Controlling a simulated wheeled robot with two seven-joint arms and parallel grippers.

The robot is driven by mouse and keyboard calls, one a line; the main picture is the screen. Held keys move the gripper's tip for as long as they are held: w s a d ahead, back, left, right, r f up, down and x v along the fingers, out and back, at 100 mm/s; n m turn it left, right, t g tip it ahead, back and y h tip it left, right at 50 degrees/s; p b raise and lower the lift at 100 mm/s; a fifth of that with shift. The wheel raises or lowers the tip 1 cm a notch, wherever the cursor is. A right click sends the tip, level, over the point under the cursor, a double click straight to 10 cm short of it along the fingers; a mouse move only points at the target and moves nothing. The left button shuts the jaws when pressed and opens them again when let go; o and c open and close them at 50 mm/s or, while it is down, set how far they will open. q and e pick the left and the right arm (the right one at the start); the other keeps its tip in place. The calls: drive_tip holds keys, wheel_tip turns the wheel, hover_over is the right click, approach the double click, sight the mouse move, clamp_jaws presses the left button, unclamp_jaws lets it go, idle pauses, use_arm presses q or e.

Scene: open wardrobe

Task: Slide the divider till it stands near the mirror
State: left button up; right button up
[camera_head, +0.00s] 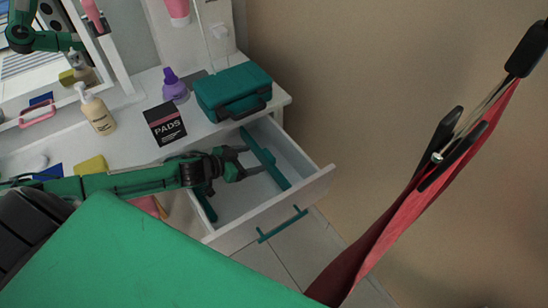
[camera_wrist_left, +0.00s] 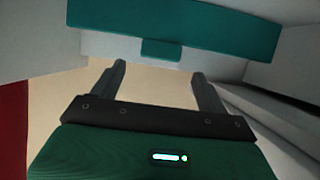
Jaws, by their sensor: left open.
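The divider (camera_head: 265,158) is a long teal strip standing across the inside of the open white drawer (camera_head: 283,203). My left gripper (camera_head: 252,160) is open at the divider's left side, with its fingers pointing toward it. In the left wrist view, a teal board with a small tab (camera_wrist_left: 161,50) crosses the top, beyond the two spread fingers (camera_wrist_left: 162,82). Nothing shows between the fingers, and I cannot tell whether they touch the board. The mirror (camera_head: 20,85) stands at the back left on the white table. My right gripper is not in view.
A second teal strip (camera_head: 205,206) lies at the drawer's left side. A teal case (camera_head: 232,90), PADS box (camera_head: 165,124), purple bottle (camera_head: 174,88) and pump bottle (camera_head: 98,112) stand on the tabletop. Red cloth (camera_head: 425,185) hangs at the right.

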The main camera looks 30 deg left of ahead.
sight(266, 155)
use_arm(q)
drive_tip(key=shift+w+d, duration=0.15)
drive_tip(key=shift+w, duration=0.2)
drive_tip(key=shift+x, duration=3.3)
